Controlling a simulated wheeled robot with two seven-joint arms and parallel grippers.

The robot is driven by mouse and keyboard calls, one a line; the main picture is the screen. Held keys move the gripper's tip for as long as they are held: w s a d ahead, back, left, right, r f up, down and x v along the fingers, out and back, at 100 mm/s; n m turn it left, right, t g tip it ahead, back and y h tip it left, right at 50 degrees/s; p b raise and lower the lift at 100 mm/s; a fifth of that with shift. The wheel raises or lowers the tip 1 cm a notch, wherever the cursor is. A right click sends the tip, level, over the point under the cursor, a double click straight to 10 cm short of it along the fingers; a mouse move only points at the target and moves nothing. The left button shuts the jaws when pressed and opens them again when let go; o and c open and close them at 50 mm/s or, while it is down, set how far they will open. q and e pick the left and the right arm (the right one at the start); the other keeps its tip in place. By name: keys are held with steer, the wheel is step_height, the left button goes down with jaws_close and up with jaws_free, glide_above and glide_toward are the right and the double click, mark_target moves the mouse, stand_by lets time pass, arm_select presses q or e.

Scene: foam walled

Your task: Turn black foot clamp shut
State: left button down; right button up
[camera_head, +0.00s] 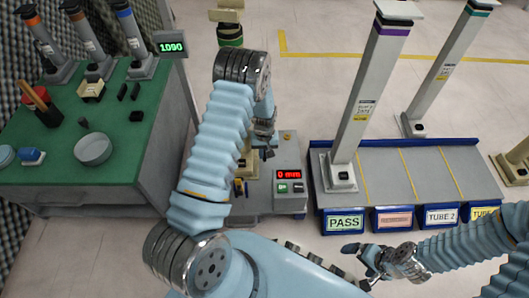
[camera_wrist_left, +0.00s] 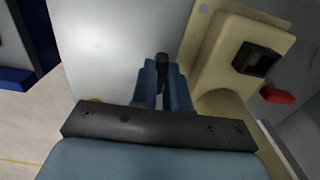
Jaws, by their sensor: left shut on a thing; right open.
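My left gripper (camera_head: 267,146) is low beside the grey machine with the red "0 mm" display. In the left wrist view its two blue fingers (camera_wrist_left: 162,85) are shut on a small black upright piece, which looks like the black foot clamp (camera_wrist_left: 162,65), over a grey surface. Its lower part is hidden by the fingers. A beige foot (camera_wrist_left: 210,50) with a black square block (camera_wrist_left: 258,58) stands just right of the fingers, apart from them. My right gripper (camera_head: 367,260) is open and empty, in front of the blue rack.
The grey machine (camera_head: 290,150) has green and dark buttons; a red piece (camera_wrist_left: 277,95) shows at right in the wrist view. A blue-edged rack (camera_head: 400,170) with labelled bins and tall posts stands right. A green bench (camera_head: 60,185) with a bowl and tubes stands left.

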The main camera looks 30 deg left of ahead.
arm_select(q)
steer(key=n, duration=0.3)
steer(key=shift+d+n, duration=0.1)
steer(key=shift+n, duration=0.3)
steer(key=n, duration=0.4)
steer(key=shift+w, duration=0.15)
steer(key=n+p, duration=0.1)
steer(key=n, duration=0.4)
steer(key=shift+w+r, duration=0.1)
steer(key=n+p, duration=0.1)
steer(key=n, duration=0.3)
steer(key=shift+w+n, duration=0.1)
steer(key=shift+n, duration=0.3)
steer(key=c, duration=1.1)
jaws_free()
step_height(320, 180, up, 14)
steer(key=p, duration=0.3)
